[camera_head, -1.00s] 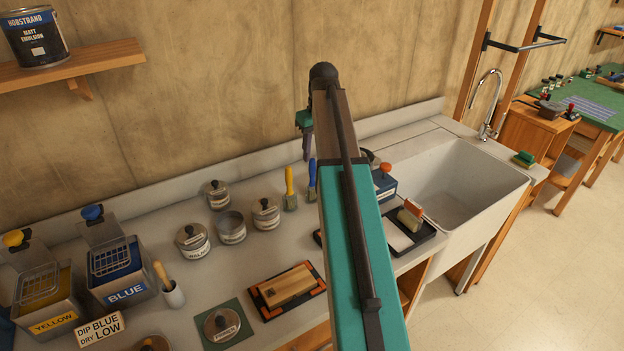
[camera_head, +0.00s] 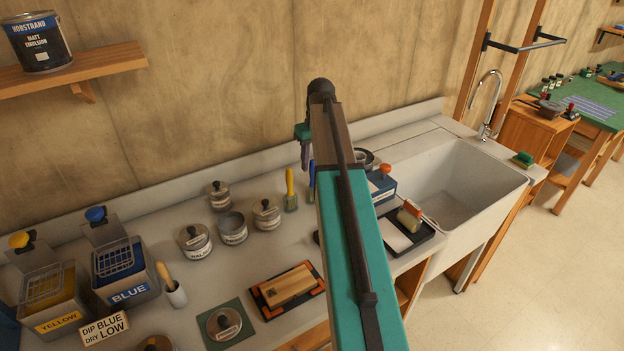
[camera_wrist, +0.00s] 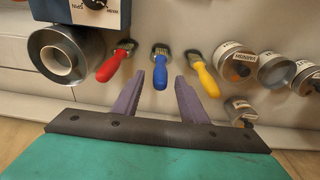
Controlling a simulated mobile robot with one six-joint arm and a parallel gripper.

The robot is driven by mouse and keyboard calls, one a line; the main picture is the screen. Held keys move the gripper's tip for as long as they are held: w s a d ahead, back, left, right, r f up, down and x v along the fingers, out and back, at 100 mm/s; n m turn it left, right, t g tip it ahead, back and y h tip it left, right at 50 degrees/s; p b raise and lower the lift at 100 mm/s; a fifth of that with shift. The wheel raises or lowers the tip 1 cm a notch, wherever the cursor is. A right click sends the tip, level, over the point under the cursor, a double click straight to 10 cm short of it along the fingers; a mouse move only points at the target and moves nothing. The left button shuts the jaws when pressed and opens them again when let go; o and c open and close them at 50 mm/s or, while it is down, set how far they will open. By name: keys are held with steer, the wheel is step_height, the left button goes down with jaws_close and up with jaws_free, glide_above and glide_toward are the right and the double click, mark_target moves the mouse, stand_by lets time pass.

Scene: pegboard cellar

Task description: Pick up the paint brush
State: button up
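In the head view the yellow-handled brush (camera_head: 290,190) shows fully, the blue-handled one (camera_head: 312,178) is partly hidden by my arm, and the red one is not visible. My gripper (camera_wrist: 159,76) is open and empty, its purple fingers apart, with the blue handle showing between their tips. In the head view my gripper (camera_head: 305,150) points down above the counter.
Several tins, including an open one (camera_head: 232,228), stand left of the brushes. A blue box (camera_head: 382,190) and a roll (camera_wrist: 66,55) are on the other side. A sink (camera_head: 455,185) is at the right. Another wooden-handled tool (camera_head: 165,276) stands in a cup.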

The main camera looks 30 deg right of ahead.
mark_target(313, 181)
steer(key=shift+w+f+p, duration=0.2)
steer(key=shift+f+p, duration=0.1)
steer(key=shift+f, duration=0.9)
jaws_close()
